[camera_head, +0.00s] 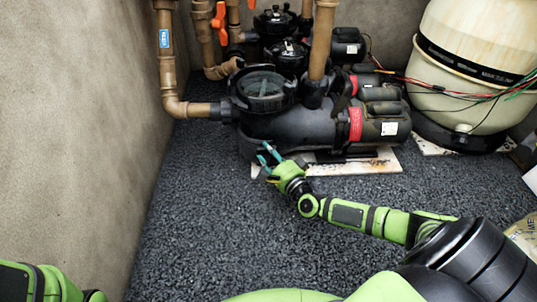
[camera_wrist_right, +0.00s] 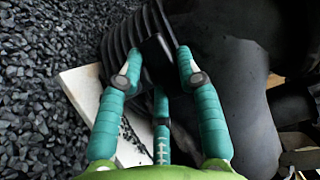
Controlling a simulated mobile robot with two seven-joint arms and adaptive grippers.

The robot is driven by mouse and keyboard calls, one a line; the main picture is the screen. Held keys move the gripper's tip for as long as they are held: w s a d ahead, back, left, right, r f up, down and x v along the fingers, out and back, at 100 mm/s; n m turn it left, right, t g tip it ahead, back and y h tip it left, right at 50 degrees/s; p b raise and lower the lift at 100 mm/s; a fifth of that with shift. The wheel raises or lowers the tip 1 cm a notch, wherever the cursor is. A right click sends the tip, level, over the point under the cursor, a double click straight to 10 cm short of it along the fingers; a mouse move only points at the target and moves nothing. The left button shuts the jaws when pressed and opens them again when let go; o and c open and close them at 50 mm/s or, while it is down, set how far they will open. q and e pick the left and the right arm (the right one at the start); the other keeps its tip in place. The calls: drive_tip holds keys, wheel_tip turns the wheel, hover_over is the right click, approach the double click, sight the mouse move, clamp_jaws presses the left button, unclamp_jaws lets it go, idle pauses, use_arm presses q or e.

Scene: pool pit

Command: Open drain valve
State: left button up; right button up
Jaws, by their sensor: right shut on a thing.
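The drain valve (camera_wrist_right: 156,50) is a small dark block low on the black pump (camera_head: 285,122), seen in the right wrist view between my fingertips. My right gripper (camera_head: 267,156) has teal fingers and reaches the front left lower side of the pump, just under its round strainer lid (camera_head: 264,88). In the wrist view the right gripper (camera_wrist_right: 156,65) is shut on the valve, with one finger on each side and a third below. In the head view the valve is too small and dark to make out. My left gripper is out of view; only green left arm links show at lower left.
The pump stands on a pale slab (camera_head: 360,163) over dark gravel (camera_head: 200,225). Brown pipes (camera_head: 168,65) and a concrete wall (camera_head: 75,110) are at left. A cream tank (camera_head: 465,70) with loose wires stands at right. Open gravel lies in front.

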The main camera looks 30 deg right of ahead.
idle(0.3)
drive_tip(key=o, duration=1.1)
drive_tip(key=shift+o, duration=0.2)
drive_tip(key=shift+s+f, duration=0.1)
drive_tip(key=shift+s, duration=0.5)
drive_tip(key=s, duration=1)
drive_tip(key=shift+s, duration=0.4)
drive_tip(key=shift+a, duration=0.1)
